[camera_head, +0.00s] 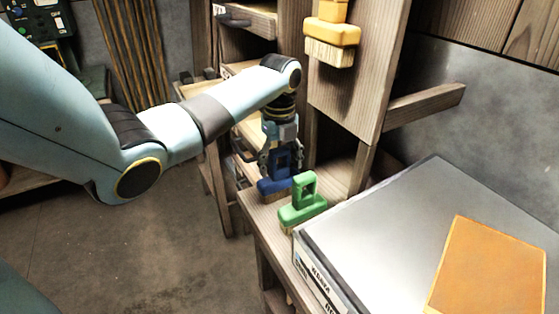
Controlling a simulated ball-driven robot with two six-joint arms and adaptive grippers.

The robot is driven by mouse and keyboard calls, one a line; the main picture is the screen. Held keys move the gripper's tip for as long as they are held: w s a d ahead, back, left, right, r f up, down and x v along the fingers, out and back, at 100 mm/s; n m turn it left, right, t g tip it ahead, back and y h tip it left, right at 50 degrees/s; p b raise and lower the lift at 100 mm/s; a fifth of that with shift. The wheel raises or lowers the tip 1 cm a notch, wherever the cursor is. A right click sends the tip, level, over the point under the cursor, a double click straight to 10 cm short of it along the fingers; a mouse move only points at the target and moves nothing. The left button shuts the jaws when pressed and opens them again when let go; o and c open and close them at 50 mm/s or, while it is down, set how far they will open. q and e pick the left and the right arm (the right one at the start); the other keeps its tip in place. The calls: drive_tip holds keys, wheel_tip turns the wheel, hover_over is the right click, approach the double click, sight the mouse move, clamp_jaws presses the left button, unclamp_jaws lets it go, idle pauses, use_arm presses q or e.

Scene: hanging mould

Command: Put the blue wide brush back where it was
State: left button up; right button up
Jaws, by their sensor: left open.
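The blue wide brush (274,186) stands on the wooden ledge (262,217), with its looped handle upward. My left gripper (281,160) points down over it from above, its fingers open on either side of the blue handle. The fingers hide part of the handle, and I cannot tell whether they touch it. My right gripper is not in view.
A green brush (302,203) stands just in front and to the right of the blue one. A grey-topped box (400,215) with an orange sheet (490,270) fills the right. A yellow brush (332,38) hangs on an upright board.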

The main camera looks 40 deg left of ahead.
use_arm(q)
wheel_tip(320, 180, up, 12)
drive_tip(key=shift+f, duration=0.15)
idle(0.7)
